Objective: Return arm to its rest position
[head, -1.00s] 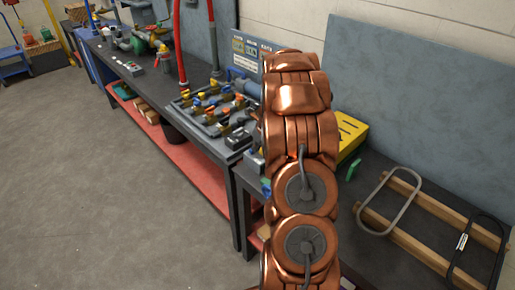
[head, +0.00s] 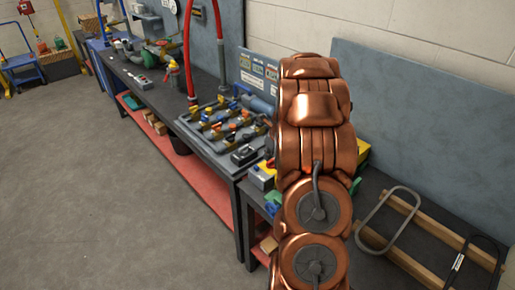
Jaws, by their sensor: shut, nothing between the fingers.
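My copper-coloured arm (head: 313,150) stands upright in the head view, right of the middle. Its stacked links and two round grey joint caps face me. My gripper does not show; no fingers can be made out. The arm hides part of the bench behind it and most of a yellow box (head: 363,152).
A dark workbench (head: 150,95) with a red lower shelf (head: 200,175) runs along the wall. A grey tray (head: 185,122) of valves and fittings sits on it. Wooden rails (head: 440,230) and a grey metal loop (head: 390,218) lie at right. The grey floor (head: 100,200) at left is clear.

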